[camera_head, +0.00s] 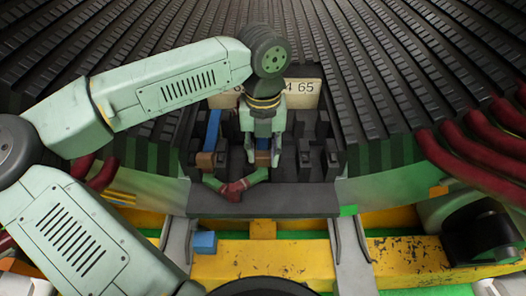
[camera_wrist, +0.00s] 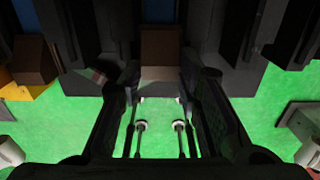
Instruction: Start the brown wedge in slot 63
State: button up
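My gripper (camera_head: 262,148) points down at the slot mouths in the middle of the head view, below the number plate. The wrist view shows its two fingertips (camera_wrist: 160,80) close against both sides of a brown wedge (camera_wrist: 160,45). A little of that brown wedge (camera_head: 262,158) shows between the fingers in the head view, with a blue strip behind it. The wedge's far end and its fit in the slot are hidden. The number plate (camera_head: 304,88) reads 65 at right; my arm covers its middle, so 63 is not readable.
Another brown block (camera_head: 204,160) sits left of my gripper, under a blue strip (camera_head: 213,128); the block also shows in the wrist view (camera_wrist: 30,62). Dark slot teeth (camera_head: 305,155) stand close at right. A red and green piece (camera_head: 235,189) lies on the dark ledge (camera_head: 265,203) below.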

jog(key=o, duration=0.4)
jog(key=shift+r, duration=0.1)
